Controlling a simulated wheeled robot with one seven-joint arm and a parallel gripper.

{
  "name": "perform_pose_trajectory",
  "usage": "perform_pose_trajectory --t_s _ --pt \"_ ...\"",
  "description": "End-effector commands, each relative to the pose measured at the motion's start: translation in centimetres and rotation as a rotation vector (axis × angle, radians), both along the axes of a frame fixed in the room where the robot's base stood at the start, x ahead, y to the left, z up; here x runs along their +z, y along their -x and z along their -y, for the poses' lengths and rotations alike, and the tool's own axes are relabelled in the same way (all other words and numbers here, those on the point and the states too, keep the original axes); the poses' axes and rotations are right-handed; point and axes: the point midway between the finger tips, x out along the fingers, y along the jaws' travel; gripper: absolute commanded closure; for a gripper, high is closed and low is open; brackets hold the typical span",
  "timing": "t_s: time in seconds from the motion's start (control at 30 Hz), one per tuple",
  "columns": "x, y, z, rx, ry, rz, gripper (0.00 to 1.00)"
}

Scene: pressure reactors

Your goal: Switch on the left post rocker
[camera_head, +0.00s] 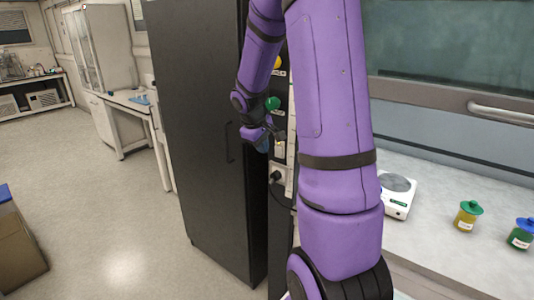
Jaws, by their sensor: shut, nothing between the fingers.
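The post (290,150) is a narrow upright panel between the dark cabinet and the fume hood. My purple arm covers much of it. A green round control (272,103) and a yellow one (278,62) show on it beside my arm. My gripper (280,137) is shut and empty, close in front of the post, below the green control. A small pale fitting (279,148) shows just under the fingers; I cannot tell whether it is the rocker or whether the fingers touch it.
A tall dark cabinet (200,130) stands directly left of the post. A socket with a black plug (277,176) sits lower on the post. On the right bench are a white scale (398,204), a yellow jar (466,217) and a green jar (521,236).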

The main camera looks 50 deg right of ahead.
Motion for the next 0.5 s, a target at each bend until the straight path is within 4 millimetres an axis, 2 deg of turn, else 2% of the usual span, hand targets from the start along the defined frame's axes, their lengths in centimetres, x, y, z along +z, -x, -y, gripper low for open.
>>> perform_pose_trajectory --t_s 0.2,0.5 --pt "2.7 0.1 -1.8 0.002 0.001 0.002 1.00" --pt "3.6 0.2 -2.4 0.001 -0.001 -0.001 1.00"
